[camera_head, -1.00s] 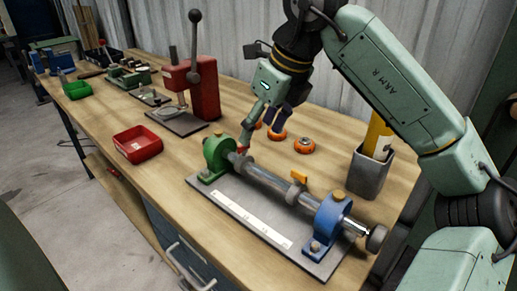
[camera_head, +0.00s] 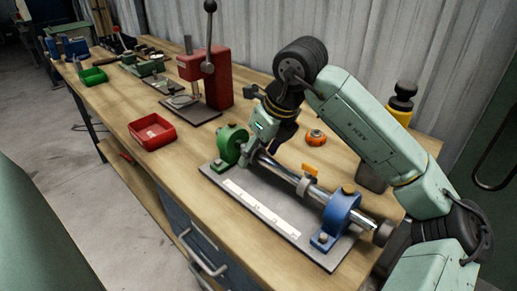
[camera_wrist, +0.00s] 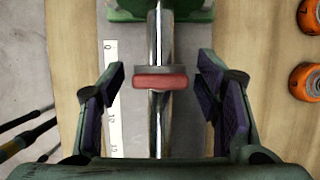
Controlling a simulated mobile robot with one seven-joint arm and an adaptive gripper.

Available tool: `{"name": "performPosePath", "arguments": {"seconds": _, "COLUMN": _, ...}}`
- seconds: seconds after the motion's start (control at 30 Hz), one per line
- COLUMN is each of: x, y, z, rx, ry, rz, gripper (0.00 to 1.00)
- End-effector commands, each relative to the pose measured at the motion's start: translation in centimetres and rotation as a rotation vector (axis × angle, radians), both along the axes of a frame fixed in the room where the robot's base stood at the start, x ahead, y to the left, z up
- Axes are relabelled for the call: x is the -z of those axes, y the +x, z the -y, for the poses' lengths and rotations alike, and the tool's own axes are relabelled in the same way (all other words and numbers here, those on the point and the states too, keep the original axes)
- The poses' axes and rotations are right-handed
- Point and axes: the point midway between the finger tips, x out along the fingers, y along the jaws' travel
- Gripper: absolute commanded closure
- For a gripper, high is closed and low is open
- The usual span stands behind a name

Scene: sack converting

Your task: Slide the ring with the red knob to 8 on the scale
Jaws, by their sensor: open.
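The ring with the red knob (camera_wrist: 160,80) sits on a shiny rod (camera_wrist: 157,125) near the green end block (camera_head: 232,143). In the head view my gripper hides this ring. My gripper (camera_wrist: 162,72) is open, with one finger on each side of the red knob and a visible gap on both sides. It is low over the rod beside the green block in the head view (camera_head: 250,157). The white scale (camera_head: 262,208) lies on the base plate along the rod. In the wrist view, the scale (camera_wrist: 113,100) shows 0 near the green block and larger numbers towards me.
Orange round parts (camera_wrist: 304,80) lie to the right. A red tray (camera_head: 152,131) and red press (camera_head: 208,80) stand further left.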

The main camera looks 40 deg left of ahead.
Motion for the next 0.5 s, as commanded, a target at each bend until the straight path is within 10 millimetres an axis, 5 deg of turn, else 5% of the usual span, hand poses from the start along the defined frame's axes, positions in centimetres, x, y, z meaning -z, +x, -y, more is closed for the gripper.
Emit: {"name": "performPosePath", "arguments": {"seconds": 0.5, "x": -0.04, "y": 0.02, "z": 0.03, "rx": 0.0, "ry": 0.0, "rz": 0.0, "gripper": 0.75}}
